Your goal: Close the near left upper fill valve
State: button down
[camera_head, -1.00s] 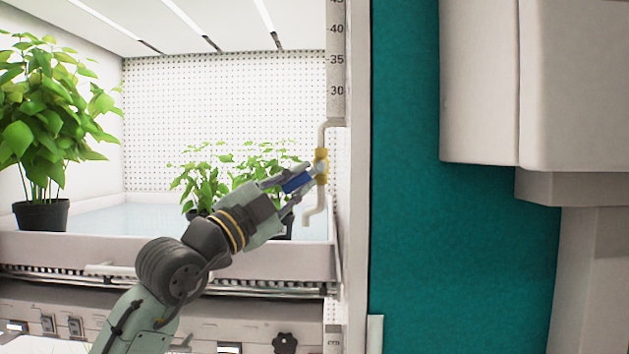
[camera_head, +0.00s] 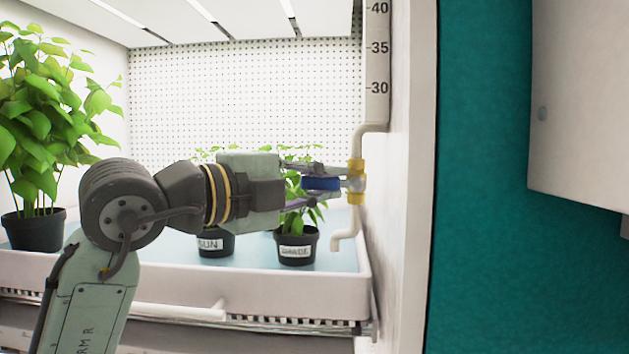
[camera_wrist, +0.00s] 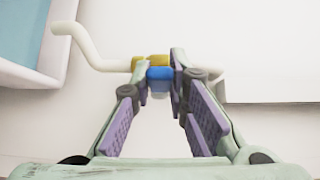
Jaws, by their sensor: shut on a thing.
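The fill valve (camera_head: 356,182) has a yellow brass body on a cream pipe fixed by the right post of the chamber. Its blue lever handle (camera_head: 321,184) sticks out level to the left, across the upright pipe. My gripper (camera_head: 325,182) comes in from the left and is shut on the blue handle. In the wrist view, the handle (camera_wrist: 160,74) sits between the two purple-padded fingers, with the yellow valve body (camera_wrist: 150,61) just beyond. The bent spout (camera_head: 345,238) hangs below the valve.
A white tray (camera_head: 250,292) with water lies below my arm. It holds two labelled potted plants, one labelled pot (camera_head: 297,245) being close under my gripper, and a taller plant (camera_head: 40,130) at left. A white post (camera_head: 405,190) stands close right of the valve.

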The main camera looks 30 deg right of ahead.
jog(key=shift+f, duration=0.1)
dwell(0.3)
jog(key=c, duration=1.8)
grip_release()
jog(key=shift+d, duration=0.1)
jog(key=v, duration=1.2)
